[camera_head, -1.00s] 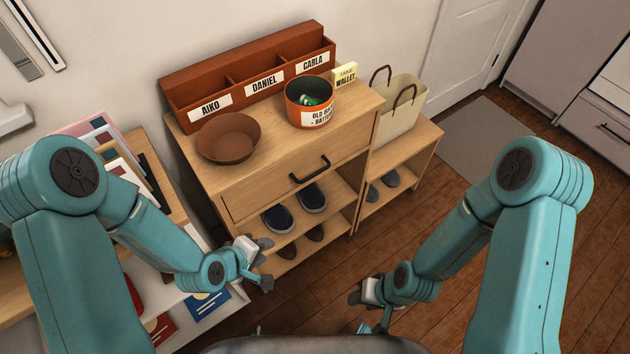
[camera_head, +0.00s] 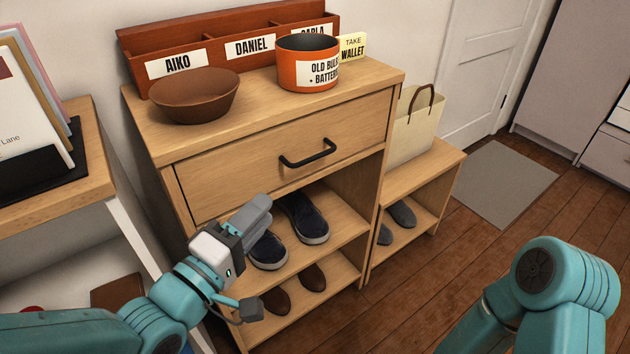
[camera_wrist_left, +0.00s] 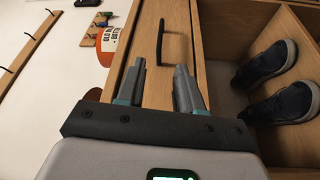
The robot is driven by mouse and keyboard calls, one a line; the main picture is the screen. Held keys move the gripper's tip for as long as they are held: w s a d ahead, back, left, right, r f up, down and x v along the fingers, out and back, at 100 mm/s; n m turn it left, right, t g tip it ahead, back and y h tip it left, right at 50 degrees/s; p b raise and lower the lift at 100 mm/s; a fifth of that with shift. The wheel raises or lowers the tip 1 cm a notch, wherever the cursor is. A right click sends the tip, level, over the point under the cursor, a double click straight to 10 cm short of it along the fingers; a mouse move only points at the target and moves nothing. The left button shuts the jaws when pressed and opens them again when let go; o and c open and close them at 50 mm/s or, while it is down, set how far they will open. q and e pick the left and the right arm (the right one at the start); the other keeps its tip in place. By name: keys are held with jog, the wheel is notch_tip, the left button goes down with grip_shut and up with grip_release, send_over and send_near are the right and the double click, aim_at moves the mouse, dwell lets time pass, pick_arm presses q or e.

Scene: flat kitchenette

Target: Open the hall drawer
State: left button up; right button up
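The hall drawer (camera_head: 235,175) is a light wood front under the top of the shoe cabinet, and it sits shut. Its black bar handle (camera_head: 308,155) is in the middle of the front. My left gripper (camera_head: 262,256) is open and empty, below and left of the handle, in front of the shoe shelves. In the left wrist view, the handle (camera_wrist_left: 161,42) shows beyond the gap between the two fingertips (camera_wrist_left: 160,66), apart from them. My right arm shows at the lower right of the head view, and its gripper is out of view.
On the cabinet top (camera_head: 255,105) stand a brown bowl (camera_head: 195,97), an orange pot (camera_head: 307,65) and a red-brown organizer (camera_head: 215,52). Dark shoes (camera_head: 305,218) lie on the shelves below. A bag (camera_head: 415,125) stands on the lower bench at right.

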aim_at(315, 158)
pick_arm(q)
jog(key=x, duration=1.6)
jog(key=shift+w+d, duration=0.1)
jog(key=shift+w, duration=0.1)
jog(key=shift+c, duration=0.3)
grip_shut()
